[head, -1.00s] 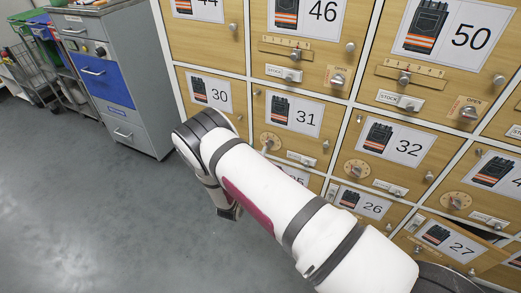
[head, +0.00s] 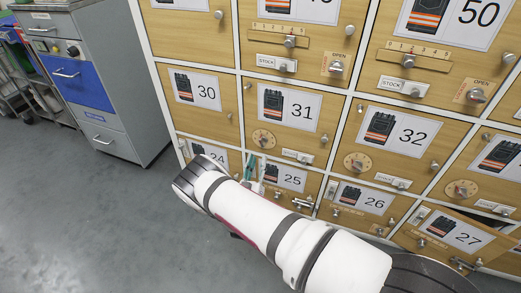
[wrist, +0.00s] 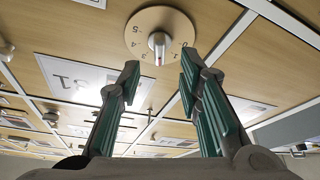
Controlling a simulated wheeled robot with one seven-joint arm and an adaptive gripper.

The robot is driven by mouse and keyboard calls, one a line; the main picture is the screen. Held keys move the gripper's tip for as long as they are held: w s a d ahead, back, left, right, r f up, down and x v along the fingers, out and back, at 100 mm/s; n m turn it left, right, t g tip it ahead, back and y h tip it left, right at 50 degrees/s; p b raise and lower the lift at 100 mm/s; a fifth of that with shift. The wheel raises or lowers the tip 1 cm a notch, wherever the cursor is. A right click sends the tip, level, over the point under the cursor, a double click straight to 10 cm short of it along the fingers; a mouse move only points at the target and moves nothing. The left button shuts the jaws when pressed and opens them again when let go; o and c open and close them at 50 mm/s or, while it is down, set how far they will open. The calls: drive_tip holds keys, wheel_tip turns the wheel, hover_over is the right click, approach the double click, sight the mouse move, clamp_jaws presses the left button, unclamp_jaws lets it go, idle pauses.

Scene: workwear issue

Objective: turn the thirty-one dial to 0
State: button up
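The thirty-one dial (head: 263,138) is a round wooden disc with a metal knob, at the lower left of the door labelled 31 (head: 289,108). In the wrist view the dial (wrist: 160,33) is at the top centre, with small numerals around its edge. Its knob (wrist: 157,42) has a red mark at its near end; I cannot tell exactly which numeral it points to. The 31 label also shows upside down there. My gripper (wrist: 158,78) is open and empty, its two teal fingers apart below the dial and not touching it. In the head view its fingertips (head: 252,163) show just below the dial.
Neighbouring doors 30 (head: 206,92), 32 (head: 402,134) and 25 (head: 291,178) surround it; door 32 has a similar dial (head: 357,162). Door 27 (head: 462,238) appears ajar. Grey drawers (head: 95,80) stand at the left beside open floor.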

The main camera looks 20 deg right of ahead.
sight(261, 145)
drive_tip(key=b+x, duration=0.1)
drive_tip(key=x, duration=0.5)
clamp_jaws()
